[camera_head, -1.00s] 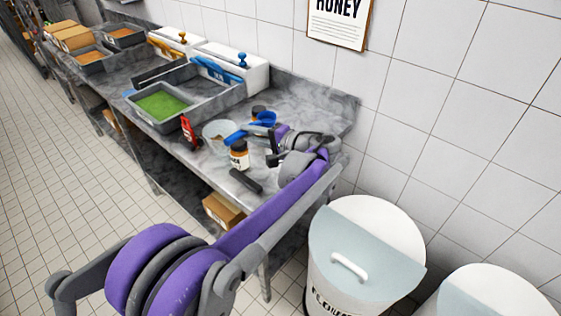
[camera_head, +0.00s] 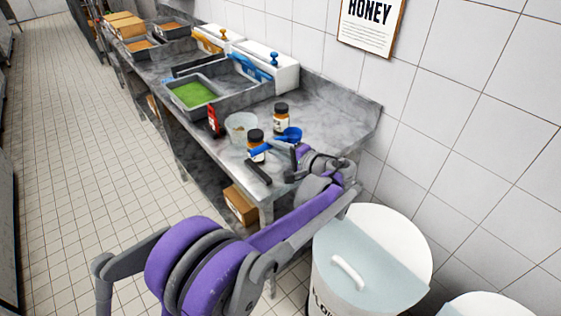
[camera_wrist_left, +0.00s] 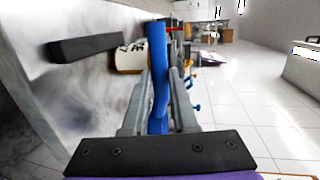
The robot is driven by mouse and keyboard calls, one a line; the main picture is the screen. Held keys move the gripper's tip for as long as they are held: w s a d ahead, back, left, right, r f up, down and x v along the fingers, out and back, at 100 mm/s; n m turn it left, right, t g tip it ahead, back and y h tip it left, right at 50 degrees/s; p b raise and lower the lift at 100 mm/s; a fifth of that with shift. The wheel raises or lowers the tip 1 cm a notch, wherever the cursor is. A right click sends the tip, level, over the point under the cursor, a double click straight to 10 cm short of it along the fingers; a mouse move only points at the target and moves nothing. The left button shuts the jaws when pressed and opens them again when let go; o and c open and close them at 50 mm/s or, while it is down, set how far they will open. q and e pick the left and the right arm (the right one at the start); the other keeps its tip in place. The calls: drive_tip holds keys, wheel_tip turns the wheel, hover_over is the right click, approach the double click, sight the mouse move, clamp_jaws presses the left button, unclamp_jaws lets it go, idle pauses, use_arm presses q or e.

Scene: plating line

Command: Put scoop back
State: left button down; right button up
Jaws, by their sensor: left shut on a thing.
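The blue scoop (camera_head: 291,134) is at the near end of the grey counter, in front of the back jar. My left gripper (camera_head: 287,150) is shut on it. In the left wrist view the blue handle (camera_wrist_left: 158,75) stands between the two grey fingers. Whether the scoop touches the counter is unclear. My right gripper is in neither view.
A clear tub (camera_head: 240,128), a red bottle (camera_head: 213,121), the back jar (camera_head: 281,119) and a black block (camera_head: 258,172) stand close around the scoop. A green-filled tray (camera_head: 172,88) lies farther along the counter (camera_head: 330,100). White lidded bins (camera_head: 400,240) stand at the right.

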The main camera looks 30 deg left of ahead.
use_arm(q)
drive_tip(key=shift+f, duration=2.9)
drive_tip(key=shift+f+b, duration=0.15)
drive_tip(key=shift+b, duration=0.2)
drive_tip(key=c, duration=1)
unclamp_jaws()
